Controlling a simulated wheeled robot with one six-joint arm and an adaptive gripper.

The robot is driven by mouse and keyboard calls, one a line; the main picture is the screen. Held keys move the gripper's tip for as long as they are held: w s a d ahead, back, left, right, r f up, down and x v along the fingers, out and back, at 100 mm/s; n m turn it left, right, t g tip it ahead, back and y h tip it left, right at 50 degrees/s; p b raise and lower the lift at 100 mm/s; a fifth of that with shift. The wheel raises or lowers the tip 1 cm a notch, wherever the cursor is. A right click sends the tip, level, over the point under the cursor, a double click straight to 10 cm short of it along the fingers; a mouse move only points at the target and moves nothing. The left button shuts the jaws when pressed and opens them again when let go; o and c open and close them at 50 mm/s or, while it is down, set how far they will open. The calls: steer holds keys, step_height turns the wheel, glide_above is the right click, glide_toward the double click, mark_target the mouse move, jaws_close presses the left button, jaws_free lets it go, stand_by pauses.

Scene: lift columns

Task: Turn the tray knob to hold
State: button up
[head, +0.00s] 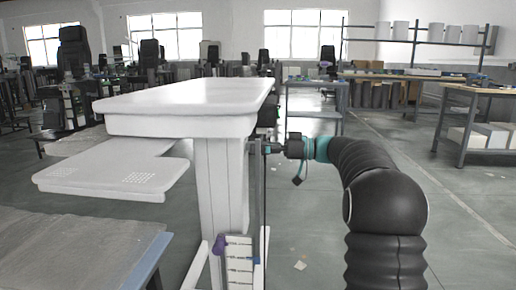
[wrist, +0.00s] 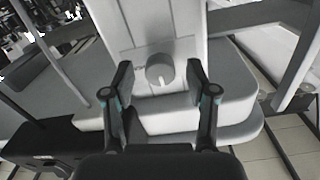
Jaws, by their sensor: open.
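In the wrist view, a round grey knob (wrist: 159,69) sits on the pale face of a white column (wrist: 128,22). A small light mark shows near the knob's lower edge; labels around it are too small to read. My gripper (wrist: 160,80) is open, with one finger on each side of the knob and a gap on both sides. In the head view, my gripper (head: 268,147) reaches to the right side of the white column (head: 222,190), under the white top (head: 190,100). The knob is hidden there. A lower white tray (head: 110,172) juts out to the left.
A grey bench (head: 75,245) stands at the front left. A strip with a purple part (head: 220,245) is at the column's foot. Workbenches (head: 480,125) stand at the right. The floor right of the column is mostly clear.

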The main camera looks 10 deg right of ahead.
steer(key=shift+a, duration=0.3)
jaws_close()
steer(key=shift+m, duration=0.4)
steer(key=shift+r+m+p, duration=0.1)
steer(key=shift+m+p, duration=4.05)
steer(key=shift+m, duration=3.45)
